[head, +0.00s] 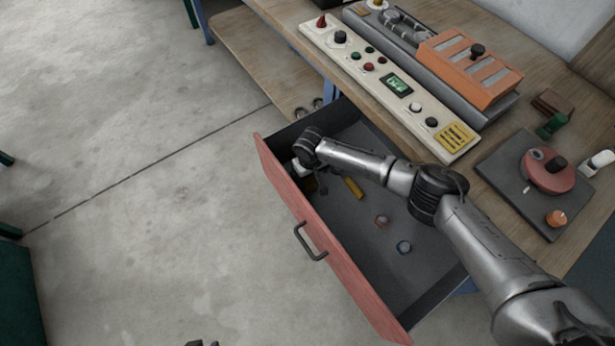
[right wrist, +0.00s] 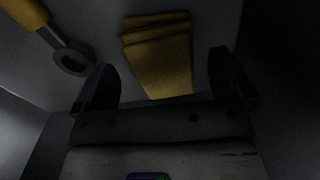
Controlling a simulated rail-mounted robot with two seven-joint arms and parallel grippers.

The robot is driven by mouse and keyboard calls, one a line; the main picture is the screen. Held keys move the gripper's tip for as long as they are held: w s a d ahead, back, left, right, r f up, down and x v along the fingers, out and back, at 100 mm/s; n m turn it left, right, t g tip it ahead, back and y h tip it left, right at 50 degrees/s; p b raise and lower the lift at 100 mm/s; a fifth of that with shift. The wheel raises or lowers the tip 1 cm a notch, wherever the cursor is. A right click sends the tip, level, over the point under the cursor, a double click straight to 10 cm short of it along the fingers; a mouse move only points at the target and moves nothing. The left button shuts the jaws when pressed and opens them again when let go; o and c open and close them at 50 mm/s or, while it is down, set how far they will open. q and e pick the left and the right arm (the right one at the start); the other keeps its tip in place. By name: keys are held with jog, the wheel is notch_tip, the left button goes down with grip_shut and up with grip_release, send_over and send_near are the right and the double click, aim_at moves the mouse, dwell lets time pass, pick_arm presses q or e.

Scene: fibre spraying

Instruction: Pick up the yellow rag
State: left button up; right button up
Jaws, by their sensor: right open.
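The yellow rag (right wrist: 160,62) lies folded in layers on the drawer floor in the right wrist view. In the head view I cannot make it out; my right arm and gripper cover that part of the drawer. My right gripper (head: 318,182) is inside the open drawer, near its far left end. In the right wrist view its two dark fingers (right wrist: 163,75) are apart and empty, with the rag ahead of and between them. Small dark parts at the bottom edge of the head view may be my left gripper (head: 202,343); too little shows.
The drawer (head: 345,268) has a red front with a handle. It holds a yellow-handled tool (right wrist: 42,28) and two small rings (head: 403,247). Above is a workbench with a control panel (head: 400,90), an orange box (head: 470,68) and a dark plate (head: 510,190).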

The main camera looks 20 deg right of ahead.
aim_at(310, 179)
notch_tip(310, 179, down, 3)
jog(key=shift+s+f+b, duration=0.1)
jog(key=shift+b, duration=0.4)
jog(key=c, duration=1)
